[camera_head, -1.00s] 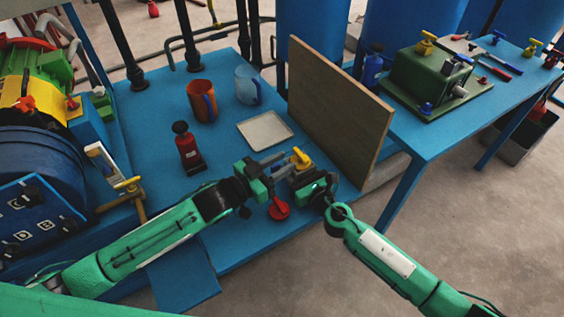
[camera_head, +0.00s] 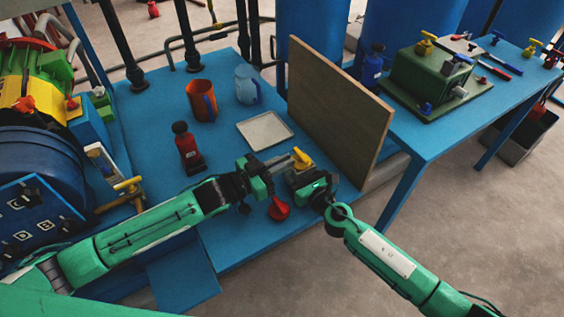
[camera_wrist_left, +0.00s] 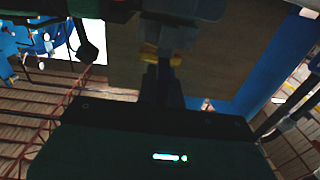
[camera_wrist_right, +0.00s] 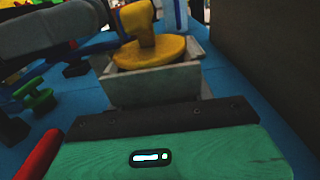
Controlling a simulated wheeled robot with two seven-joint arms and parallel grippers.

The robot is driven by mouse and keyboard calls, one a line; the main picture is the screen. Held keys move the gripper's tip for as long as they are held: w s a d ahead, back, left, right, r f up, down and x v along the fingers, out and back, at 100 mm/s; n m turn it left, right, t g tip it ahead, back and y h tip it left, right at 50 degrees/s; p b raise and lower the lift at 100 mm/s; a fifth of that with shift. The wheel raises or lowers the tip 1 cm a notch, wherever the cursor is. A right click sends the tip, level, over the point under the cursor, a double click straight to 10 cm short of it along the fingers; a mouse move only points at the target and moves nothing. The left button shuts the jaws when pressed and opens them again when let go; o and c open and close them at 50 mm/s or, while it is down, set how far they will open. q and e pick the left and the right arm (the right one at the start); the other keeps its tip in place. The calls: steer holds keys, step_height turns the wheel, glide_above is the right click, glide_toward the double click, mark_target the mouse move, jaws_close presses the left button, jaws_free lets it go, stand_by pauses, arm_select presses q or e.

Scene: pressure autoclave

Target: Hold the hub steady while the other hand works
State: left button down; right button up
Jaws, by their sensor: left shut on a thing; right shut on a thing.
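A pale grey boxy hub (camera_wrist_right: 155,82) with a round yellow cap and upright yellow handle (camera_wrist_right: 137,22) fills the upper middle of the right wrist view. In the head view the yellow handle (camera_head: 302,158) stands between my two grippers near the table's front edge. My right gripper (camera_head: 297,176) is shut on the grey hub from the near side. My left gripper (camera_head: 283,161) reaches in from the left and is shut at the yellow handle; its exact contact is hidden. The yellow part (camera_wrist_left: 160,55) shows just beyond the fingers in the left wrist view.
A red round knob (camera_head: 279,208) is just below the grippers. A brown board (camera_head: 338,110) stands close on the right.

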arm_select(q)
steer(key=shift+g+h, duration=0.3)
steer(key=c, duration=1.5)
jaws_free()
steer(key=shift+a, duration=0.1)
steer(key=v, duration=1.2)
arm_select(e)
steer(key=o, duration=1.3)
steer(key=shift+o, duration=0.2)
